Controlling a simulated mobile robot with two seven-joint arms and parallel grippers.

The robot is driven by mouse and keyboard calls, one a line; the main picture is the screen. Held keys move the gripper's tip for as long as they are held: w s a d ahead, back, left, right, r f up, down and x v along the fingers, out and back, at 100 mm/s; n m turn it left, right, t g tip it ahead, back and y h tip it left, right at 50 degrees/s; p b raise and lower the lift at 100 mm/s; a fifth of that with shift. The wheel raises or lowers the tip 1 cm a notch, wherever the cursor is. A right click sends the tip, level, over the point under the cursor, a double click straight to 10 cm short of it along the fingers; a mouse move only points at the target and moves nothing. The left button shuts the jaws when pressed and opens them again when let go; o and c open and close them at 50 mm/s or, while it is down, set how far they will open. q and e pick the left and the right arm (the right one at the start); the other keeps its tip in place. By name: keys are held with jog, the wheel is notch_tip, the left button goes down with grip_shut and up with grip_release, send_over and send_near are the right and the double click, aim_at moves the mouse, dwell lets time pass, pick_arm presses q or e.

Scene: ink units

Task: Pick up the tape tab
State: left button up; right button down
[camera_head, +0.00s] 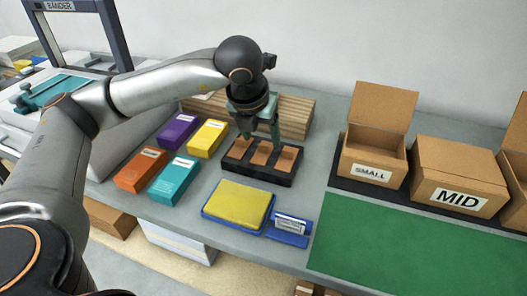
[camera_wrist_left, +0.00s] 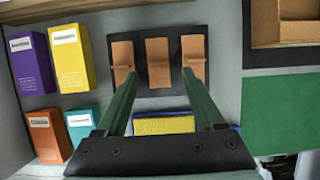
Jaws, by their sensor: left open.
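A black tray (camera_head: 256,176) on the grey bench holds three brown tabs side by side: a left tab (camera_head: 242,148), a middle tab (camera_head: 262,153) and a right tab (camera_head: 285,160). I cannot tell which of them is the tape tab. My left gripper (camera_head: 260,138) points down over the tray, its green fingers apart and empty. In the left wrist view the fingertips (camera_wrist_left: 160,73) lie either side of the middle tab (camera_wrist_left: 158,60), near the left tab (camera_wrist_left: 122,55) and right tab (camera_wrist_left: 194,52). Whether they touch anything cannot be told. My right gripper is not in view.
Purple (camera_head: 178,131), yellow (camera_head: 208,138), orange (camera_head: 141,169) and teal (camera_head: 174,180) boxes stand left of the tray. A yellow pad (camera_head: 238,203) lies in front. Wooden slats (camera_head: 297,113) stand behind. Cardboard boxes SMALL (camera_head: 371,158) and MID (camera_head: 459,170) stand right, behind a clear green mat (camera_head: 410,240).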

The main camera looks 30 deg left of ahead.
aim_at(264, 150)
pick_arm(q)
jog(key=x, duration=0.4)
jog(key=shift+w+a+f, duration=0.15)
jog(key=shift+a, duration=0.05)
jog(key=shift+c, duration=0.2)
grip_shut()
